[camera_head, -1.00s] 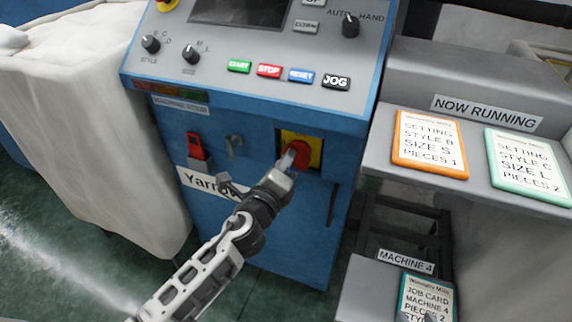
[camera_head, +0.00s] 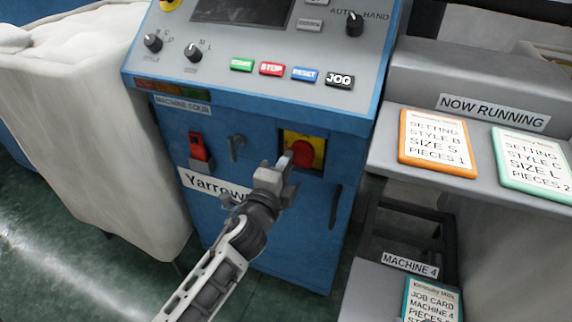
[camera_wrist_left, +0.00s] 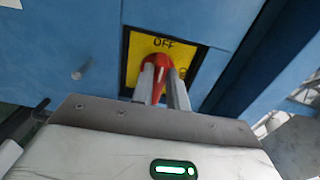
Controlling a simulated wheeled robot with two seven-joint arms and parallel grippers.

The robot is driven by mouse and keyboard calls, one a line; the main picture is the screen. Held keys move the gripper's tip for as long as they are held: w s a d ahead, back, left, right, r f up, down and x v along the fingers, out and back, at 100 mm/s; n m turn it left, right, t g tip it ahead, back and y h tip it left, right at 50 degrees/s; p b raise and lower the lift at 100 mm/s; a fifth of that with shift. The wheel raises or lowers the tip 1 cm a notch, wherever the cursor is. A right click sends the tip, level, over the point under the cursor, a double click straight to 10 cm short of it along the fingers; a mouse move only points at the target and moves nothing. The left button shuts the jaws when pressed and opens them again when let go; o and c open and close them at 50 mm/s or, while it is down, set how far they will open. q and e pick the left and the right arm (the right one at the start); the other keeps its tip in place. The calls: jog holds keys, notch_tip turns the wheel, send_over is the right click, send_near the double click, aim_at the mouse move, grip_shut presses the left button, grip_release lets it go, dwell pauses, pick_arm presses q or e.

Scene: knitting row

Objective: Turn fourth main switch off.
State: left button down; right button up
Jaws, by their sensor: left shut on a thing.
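The main switch is a red rotary handle (camera_head: 303,153) on a yellow plate (camera_head: 318,141), set in the blue front of the machine marked MACHINE FOUR (camera_head: 182,103). In the left wrist view the red handle (camera_wrist_left: 159,66) shows in front of the yellow plate (camera_wrist_left: 141,46), which reads OFF at its top. My left gripper (camera_head: 286,163) is at the handle; in the left wrist view its two fingers (camera_wrist_left: 163,84) are shut on the handle. The handle's exact angle is partly hidden by the fingers. My right gripper is not in view.
A red switch (camera_head: 199,146) and a grey hook (camera_head: 236,147) are left of the main switch. START, STOP, RESET and JOG buttons (camera_head: 305,74) sit on the panel above. A grey shelf (camera_head: 388,143) with cards stands right. A white padded bulk (camera_head: 85,120) stands left.

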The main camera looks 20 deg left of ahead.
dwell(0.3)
pick_arm(q)
jog(key=c, duration=1.4)
grip_release()
